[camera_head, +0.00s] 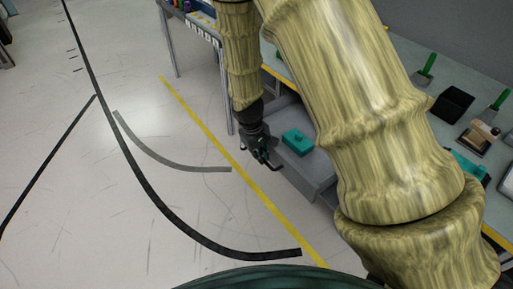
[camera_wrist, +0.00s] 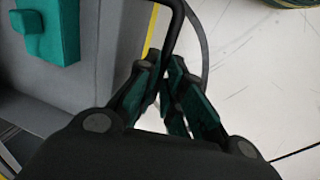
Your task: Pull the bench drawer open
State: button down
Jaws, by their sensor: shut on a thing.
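The bench drawer (camera_head: 306,178) is grey and stands out from under the bench, open at the top. A teal block (camera_head: 298,141) lies inside it. My gripper (camera_head: 268,158) is at the drawer's outer face, shut on its dark handle (camera_head: 276,167). In the wrist view, the fingers (camera_wrist: 171,92) close around the black bar of the handle (camera_wrist: 176,24), with the drawer's grey wall (camera_wrist: 122,50) and the teal block (camera_wrist: 50,30) to the left. My arm hides part of the drawer and bench in the head view.
The bench top holds a black tray (camera_head: 452,104), green-handled tools (camera_head: 427,68) and other small items at the right. A second table (camera_head: 202,27) stands at the back. The floor left of the drawer is clear, with a yellow line (camera_head: 238,170) and dark stripes.

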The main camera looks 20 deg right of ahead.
jog(key=shift+s+a, duration=0.1)
jog(key=shift+a, duration=0.25)
jog(key=c, duration=1.5)
grip_release()
jog(key=shift+r, duration=0.1)
jog(key=r, duration=0.3)
jog(key=a+r, duration=0.1)
jog(key=r, duration=0.3)
jog(key=a+r, duration=0.1)
jog(key=r, duration=0.3)
jog(key=shift+s+a+r, duration=0.1)
jog(key=shift+s+r, duration=0.15)
